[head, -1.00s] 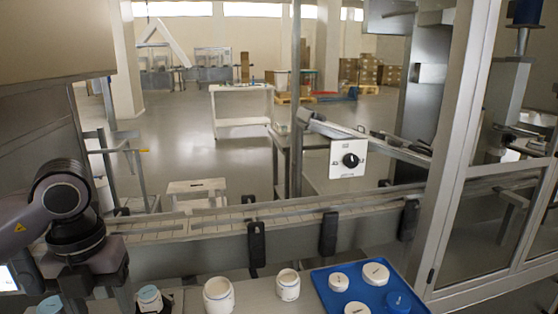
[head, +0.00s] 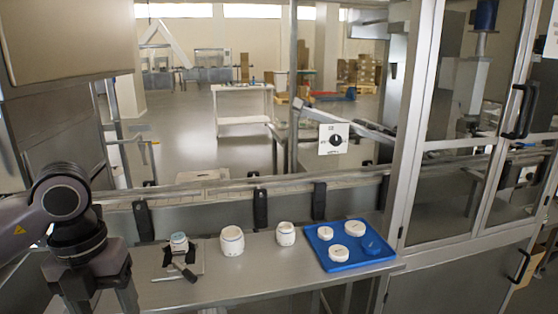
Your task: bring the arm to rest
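My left gripper (head: 100,300) hangs at the lower left with its two fingers apart and nothing visible between them. Its fingertips run to the bottom edge of the picture. The arm is bent, with the gripper pointing down, left of the steel table's jars.
A steel table (head: 230,283) holds a small blue-topped jar (head: 179,243) by a dark-handled tool (head: 184,270). Two white jars (head: 232,241) (head: 286,233) stand to the right. A blue tray (head: 378,261) holds several white lids and a blue one (head: 371,246). A glazed cabinet (head: 470,200) stands at right.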

